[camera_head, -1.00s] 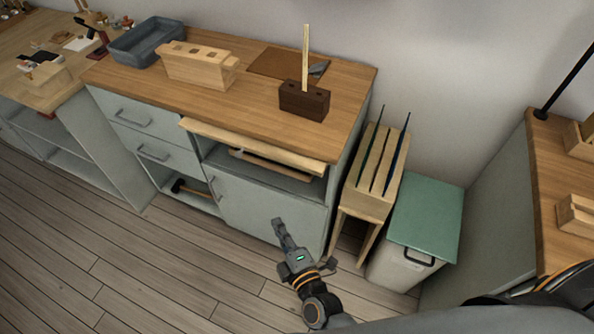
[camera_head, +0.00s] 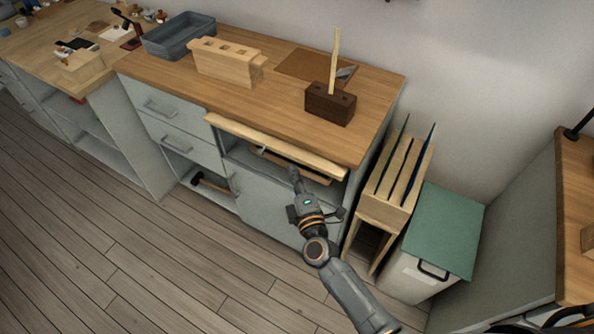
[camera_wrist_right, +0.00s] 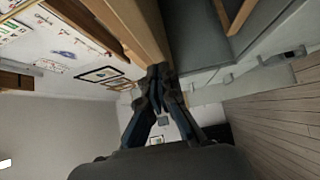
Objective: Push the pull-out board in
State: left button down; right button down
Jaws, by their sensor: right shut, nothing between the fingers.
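The pull-out board (camera_head: 275,146) is a long pale wooden board under the worktop's front edge. It sticks out past the cabinet front above an open compartment. It also shows in the right wrist view as a wooden bar (camera_wrist_right: 138,28) running down towards the fingertips. My right gripper (camera_head: 295,172) is shut and empty, just in front of and below the board's front edge. In the right wrist view its fingertips (camera_wrist_right: 160,72) meet the bar's near end in the picture; I cannot tell if they touch. My left gripper is out of view.
The cabinet's worktop (camera_head: 385,92) carries a grey bin (camera_head: 178,38), a pale wooden block (camera_head: 222,62) and a dark block with an upright stick (camera_head: 330,104). A slotted wooden rack (camera_head: 385,205) and green-lidded bin (camera_head: 440,228) stand right of the cabinet. The floor in front is clear.

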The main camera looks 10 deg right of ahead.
aim_at(308, 164)
jog(key=shift+w+d, duration=0.4)
jog(key=shift+w, duration=0.1)
jog(key=w+d, duration=0.2)
jog(key=w, duration=0.1)
jog(key=shift+w+d+r+p, duration=0.1)
jog(key=shift+w+d+p, duration=0.1)
jog(key=shift+d+p, duration=0.1)
jog(key=shift+r, duration=0.1)
